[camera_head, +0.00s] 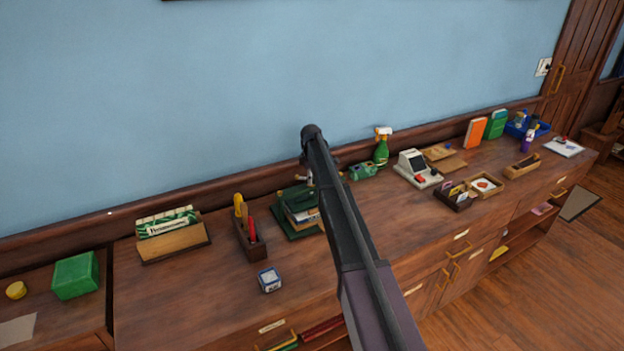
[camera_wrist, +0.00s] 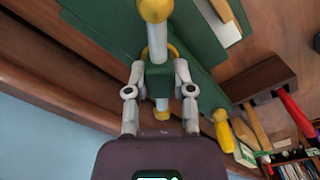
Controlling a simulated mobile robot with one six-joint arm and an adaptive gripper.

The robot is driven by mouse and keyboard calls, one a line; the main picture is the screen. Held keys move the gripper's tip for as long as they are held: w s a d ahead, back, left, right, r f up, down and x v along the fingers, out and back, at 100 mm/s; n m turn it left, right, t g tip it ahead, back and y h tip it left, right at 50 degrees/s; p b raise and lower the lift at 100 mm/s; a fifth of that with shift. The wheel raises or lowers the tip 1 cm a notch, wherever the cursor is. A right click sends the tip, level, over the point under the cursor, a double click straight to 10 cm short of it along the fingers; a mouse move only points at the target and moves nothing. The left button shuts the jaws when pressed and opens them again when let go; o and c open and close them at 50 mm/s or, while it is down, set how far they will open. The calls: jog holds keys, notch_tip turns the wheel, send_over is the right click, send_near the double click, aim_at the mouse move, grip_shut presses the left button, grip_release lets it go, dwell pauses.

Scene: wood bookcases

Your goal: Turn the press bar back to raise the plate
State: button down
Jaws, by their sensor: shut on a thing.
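The press (camera_head: 293,232) is dark green and stands on the long wooden counter, with books or paper stacked in it. My arm hides part of it in the head view. In the wrist view its green plate (camera_wrist: 200,45) lies beyond my gripper. The press bar has a yellow ball end (camera_wrist: 153,9) at the top and another yellow end nearer my wrist, with a green block (camera_wrist: 159,80) between. My gripper (camera_wrist: 159,72) has its two fingers on either side of this block and is shut on the press bar. My arm mostly hides the gripper in the head view.
A wooden holder (camera_head: 249,243) with yellow- and red-handled tools stands just left of the press. A small blue-white box (camera_head: 269,280) sits in front. The blue wall rises close behind.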

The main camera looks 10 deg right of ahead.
jog(key=shift+c, duration=2.4)
grip_release()
